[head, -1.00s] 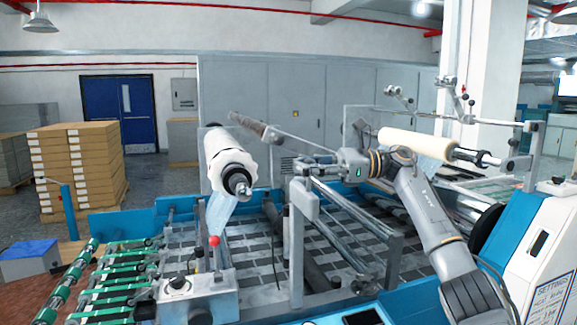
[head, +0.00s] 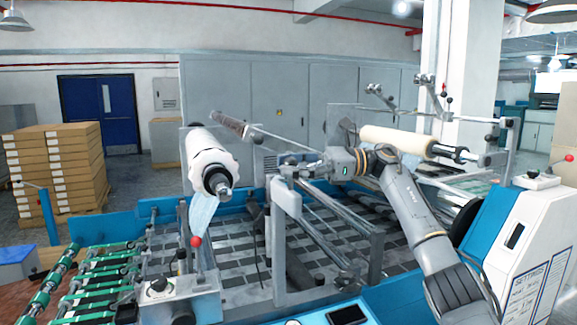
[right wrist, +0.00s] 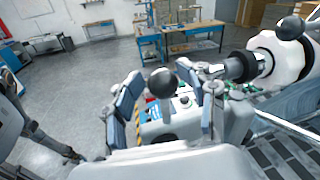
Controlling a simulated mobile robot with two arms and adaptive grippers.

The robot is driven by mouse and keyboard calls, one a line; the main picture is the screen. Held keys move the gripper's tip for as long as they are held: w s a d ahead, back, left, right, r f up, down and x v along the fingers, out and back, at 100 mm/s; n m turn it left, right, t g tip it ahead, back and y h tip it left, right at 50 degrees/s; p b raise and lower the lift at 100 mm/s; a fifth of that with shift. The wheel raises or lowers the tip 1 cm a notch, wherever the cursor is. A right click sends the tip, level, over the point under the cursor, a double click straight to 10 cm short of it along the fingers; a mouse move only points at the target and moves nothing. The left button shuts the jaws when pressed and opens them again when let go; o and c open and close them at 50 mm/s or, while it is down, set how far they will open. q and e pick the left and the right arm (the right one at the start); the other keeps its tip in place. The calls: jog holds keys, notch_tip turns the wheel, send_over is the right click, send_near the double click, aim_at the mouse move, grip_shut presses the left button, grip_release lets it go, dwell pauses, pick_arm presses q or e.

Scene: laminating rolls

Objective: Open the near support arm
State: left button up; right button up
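The near support arm appears to be the grey upright bracket (head: 286,215) at the near side of the machine, in the middle of the head view. My right gripper (head: 300,165) is at its top. In the right wrist view my right gripper (right wrist: 168,108) has its two fingers apart. A black ball knob (right wrist: 162,82) appears in the gap between them; I cannot tell whether they touch it. The white roll (head: 204,158) on its shaft lies to the left of the gripper. My left gripper is not in view.
A cream roll (head: 398,139) lies behind my right arm. A lever with a red knob (head: 196,242) stands on a grey control box (head: 180,300) at the front left. A white settings console (head: 535,240) stands at the right. Metal rails cross the machine bed.

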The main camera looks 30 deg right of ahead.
jog(key=shift+w+a, duration=0.1)
jog(key=shift+w, duration=0.05)
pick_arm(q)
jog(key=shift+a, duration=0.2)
pick_arm(e)
jog(key=v, duration=1.2)
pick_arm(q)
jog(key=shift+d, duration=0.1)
